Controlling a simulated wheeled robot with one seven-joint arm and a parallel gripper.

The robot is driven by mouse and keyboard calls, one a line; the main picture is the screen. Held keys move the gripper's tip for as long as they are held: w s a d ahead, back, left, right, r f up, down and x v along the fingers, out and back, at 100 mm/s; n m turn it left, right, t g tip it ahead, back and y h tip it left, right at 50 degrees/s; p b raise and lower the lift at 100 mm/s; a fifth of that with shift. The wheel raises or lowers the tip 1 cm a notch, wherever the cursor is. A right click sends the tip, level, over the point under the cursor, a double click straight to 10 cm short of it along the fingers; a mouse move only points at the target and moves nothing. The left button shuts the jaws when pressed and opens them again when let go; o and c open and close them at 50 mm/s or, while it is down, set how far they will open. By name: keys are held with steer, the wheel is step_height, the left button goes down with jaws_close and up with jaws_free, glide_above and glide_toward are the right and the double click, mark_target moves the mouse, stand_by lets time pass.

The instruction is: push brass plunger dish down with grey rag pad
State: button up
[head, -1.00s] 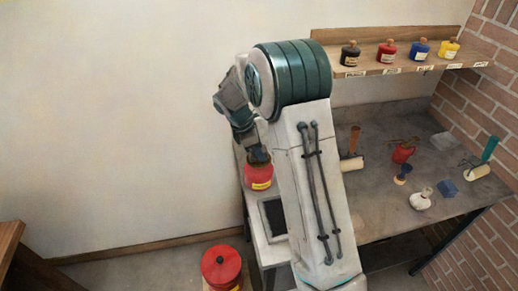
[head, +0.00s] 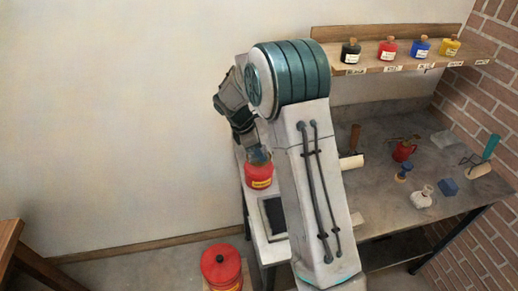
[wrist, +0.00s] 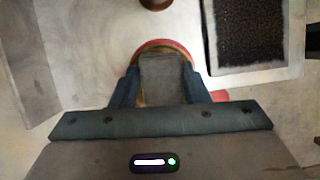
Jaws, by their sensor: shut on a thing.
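My gripper (head: 258,156) is over the red plunger can (head: 259,177) at the left end of the bench. In the wrist view, its two dark fingers (wrist: 160,88) are shut on the grey rag pad (wrist: 162,75). The pad covers most of the can's top, and the red rim (wrist: 160,45) shows around its far side. Only a thin brownish edge of the brass plunger dish (wrist: 141,97) shows beside the pad. I cannot tell whether the pad touches the dish or how far down the dish is.
A dark framed plate (head: 272,215) lies just in front of the can. A larger red can (head: 221,268) stands low at the front. A shelf (head: 400,60) holds ink jars. My arm hides the bench's middle.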

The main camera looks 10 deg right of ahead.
steer(key=shift+f+b, duration=0.3)
steer(key=shift+f, duration=0.4)
stand_by(1.4)
steer(key=shift+r, duration=0.1)
steer(key=shift+r+p, duration=2.75)
steer(key=shift+r, duration=0.75)
